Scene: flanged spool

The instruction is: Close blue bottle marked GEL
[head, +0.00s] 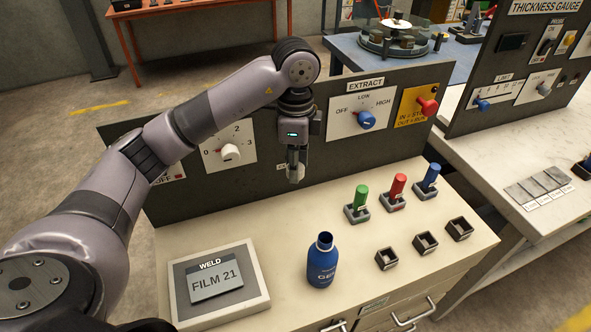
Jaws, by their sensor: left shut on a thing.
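The blue bottle (322,266) stands upright on the bench top, near its front edge. Its neck is open at the top and no cap is on it. White lettering on its side starts with "GE"; the rest is hard to read. My left gripper (295,178) points down in front of the dark panel, above and behind the bottle, apart from it. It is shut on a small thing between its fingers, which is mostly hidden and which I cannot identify. No loose cap is clearly seen on the bench. My right gripper is out of view.
A framed "FILM 21" sign (217,284) lies left of the bottle. Green (361,196), red (398,186) and blue (431,175) handles stand in holders to the right, with three empty square holders (425,243) in front. The control panel (340,125) rises behind.

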